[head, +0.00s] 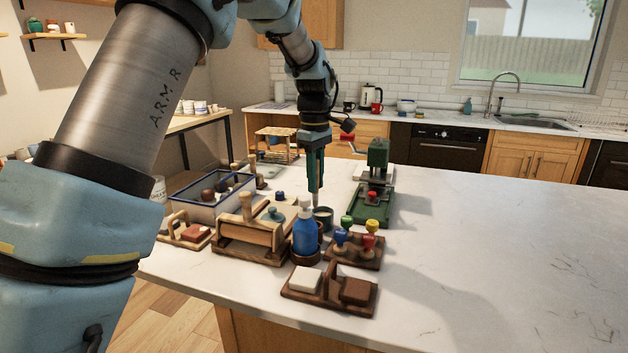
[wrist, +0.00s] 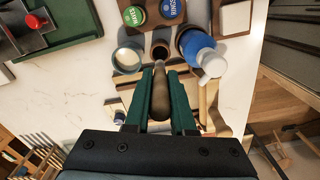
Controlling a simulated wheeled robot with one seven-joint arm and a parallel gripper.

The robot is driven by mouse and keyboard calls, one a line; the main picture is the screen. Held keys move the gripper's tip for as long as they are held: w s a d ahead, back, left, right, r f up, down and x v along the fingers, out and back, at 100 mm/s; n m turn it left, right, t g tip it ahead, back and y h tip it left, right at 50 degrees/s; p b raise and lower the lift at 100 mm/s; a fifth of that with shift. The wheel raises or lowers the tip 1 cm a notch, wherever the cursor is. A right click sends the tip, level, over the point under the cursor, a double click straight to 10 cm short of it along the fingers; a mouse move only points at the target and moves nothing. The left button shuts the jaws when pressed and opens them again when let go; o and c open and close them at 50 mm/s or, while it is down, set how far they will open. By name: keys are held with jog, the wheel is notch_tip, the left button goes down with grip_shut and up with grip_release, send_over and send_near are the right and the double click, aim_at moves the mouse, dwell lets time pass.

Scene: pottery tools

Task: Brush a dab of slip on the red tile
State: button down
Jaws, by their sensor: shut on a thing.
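My gripper (head: 315,178) points down over the middle of the counter. Its green fingers are shut on a brush (wrist: 158,97), whose brown handle shows between them in the wrist view. The brush's pale end lies near the dark mouth of a small wooden pot (wrist: 160,52); I cannot tell whether it is inside. A reddish-brown tile (head: 357,291) sits with a white tile (head: 306,280) on a wooden holder in front. Another reddish tile (head: 195,232) lies on a holder at left. Which tile is the red one is unclear.
A blue bottle (head: 306,236) stands close to the pot. Colored stamps (head: 369,240) stand on a wooden rack to the right. The counter's right side is clear.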

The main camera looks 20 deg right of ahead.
aim_at(315, 199)
jog(key=shift+f+b, duration=3.4)
jog(key=shift+f, duration=0.8)
jog(key=c, duration=0.7)
grip_release()
jog(key=shift+r, duration=0.1)
notch_tip(315, 199, up, 11)
jog(key=shift+a+f+b, duration=0.1)
jog(key=shift+f+b, duration=0.05)
jog(key=shift+b, duration=0.6)
